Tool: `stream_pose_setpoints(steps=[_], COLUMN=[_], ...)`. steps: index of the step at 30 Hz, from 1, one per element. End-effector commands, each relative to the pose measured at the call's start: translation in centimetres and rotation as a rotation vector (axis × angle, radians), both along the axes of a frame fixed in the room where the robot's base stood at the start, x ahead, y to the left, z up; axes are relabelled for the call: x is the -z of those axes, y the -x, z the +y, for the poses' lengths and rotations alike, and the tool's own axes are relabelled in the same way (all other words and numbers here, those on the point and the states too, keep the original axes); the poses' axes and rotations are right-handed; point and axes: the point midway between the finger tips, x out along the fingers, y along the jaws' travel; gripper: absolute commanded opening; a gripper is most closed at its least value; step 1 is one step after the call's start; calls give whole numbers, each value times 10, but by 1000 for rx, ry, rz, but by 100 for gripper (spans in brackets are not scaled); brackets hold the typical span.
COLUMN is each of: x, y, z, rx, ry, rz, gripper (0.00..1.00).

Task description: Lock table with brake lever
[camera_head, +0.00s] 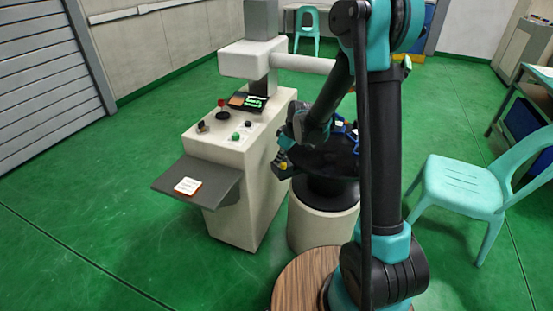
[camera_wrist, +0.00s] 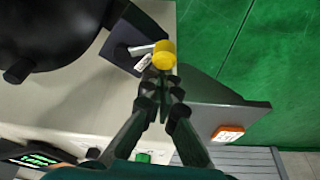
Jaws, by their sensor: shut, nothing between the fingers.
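In the wrist view, the brake lever has a short light shaft (camera_wrist: 141,49) ending in a yellow knob (camera_wrist: 164,55). It is mounted on a dark plate (camera_wrist: 122,38) with a small white label, beside the round black table (camera_wrist: 45,30). My gripper (camera_wrist: 160,80) is shut and empty, its fingertips close to the knob; I cannot tell whether they touch it. In the head view the black table (camera_head: 325,163) sits on a pale round pedestal, partly hidden by my arm. A small yellow spot near my wrist there appears to be the knob (camera_head: 283,165).
The pale machine console (camera_head: 235,150) with buttons and a small screen stands left of the table. Its grey shelf (camera_head: 205,190) holds an orange-edged card (camera_head: 188,186). A mint chair (camera_head: 465,185) stands at right. Green floor is clear at front left.

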Motion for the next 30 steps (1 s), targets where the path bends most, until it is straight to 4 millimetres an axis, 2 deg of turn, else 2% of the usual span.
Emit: stream_pose_setpoints(steps=[6,30], x=[0,0], y=[2,4], z=[-10,-23], rx=[-179,-170], ry=[1,3], rz=[0,0], gripper=[0,0])
